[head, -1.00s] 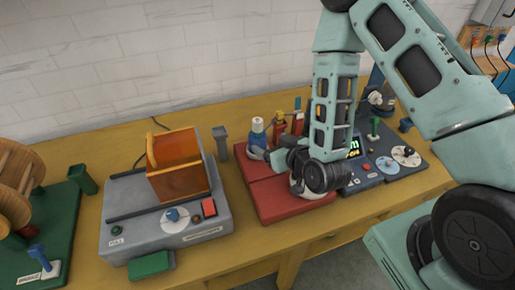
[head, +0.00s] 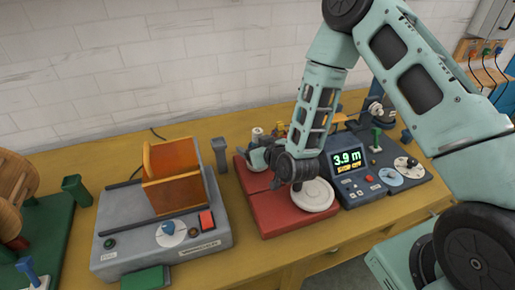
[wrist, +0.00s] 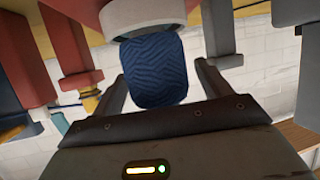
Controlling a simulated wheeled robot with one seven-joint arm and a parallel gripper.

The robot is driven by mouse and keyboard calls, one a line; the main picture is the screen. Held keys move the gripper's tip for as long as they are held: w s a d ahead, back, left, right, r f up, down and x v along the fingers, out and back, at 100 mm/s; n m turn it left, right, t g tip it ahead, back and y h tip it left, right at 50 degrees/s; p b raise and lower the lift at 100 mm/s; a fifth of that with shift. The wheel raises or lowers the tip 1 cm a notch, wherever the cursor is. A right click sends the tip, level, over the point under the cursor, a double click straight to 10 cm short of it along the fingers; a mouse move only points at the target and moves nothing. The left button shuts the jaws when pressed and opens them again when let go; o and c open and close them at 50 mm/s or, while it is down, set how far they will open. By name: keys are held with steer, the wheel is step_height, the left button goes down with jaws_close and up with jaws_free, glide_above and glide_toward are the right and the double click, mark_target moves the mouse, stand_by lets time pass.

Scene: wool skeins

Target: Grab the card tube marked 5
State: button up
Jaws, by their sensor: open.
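In the wrist view a dark blue, zigzag-patterned cylinder (wrist: 152,72) stands between the spread fingers of my gripper (wrist: 163,85). A white ring (wrist: 143,17) adjoins one end of it, by a red surface. I see no number 5, so I cannot tell whether this is the card tube. In the head view my gripper (head: 270,158) is low at the back of the red base (head: 275,205). A cream-topped upright piece (head: 257,133) shows just behind it; its lower part is hidden. The gripper is open, with no visible grip on anything.
A white round plate (head: 314,196) lies on the red base. A grey machine (head: 160,240) with an orange box (head: 172,180) stands to the left. A dark unit with a 3.9 m display (head: 348,160) is at right. Red and yellow posts (wrist: 75,50) stand close beside my gripper.

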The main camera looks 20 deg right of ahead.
steer(key=shift+w+a+f, duration=0.1)
steer(key=shift+w+f, duration=0.1)
steer(key=shift+w, duration=0.1)
steer(key=c, duration=1)
steer(key=shift+r, duration=0.1)
steer(key=shift+c, duration=0.2)
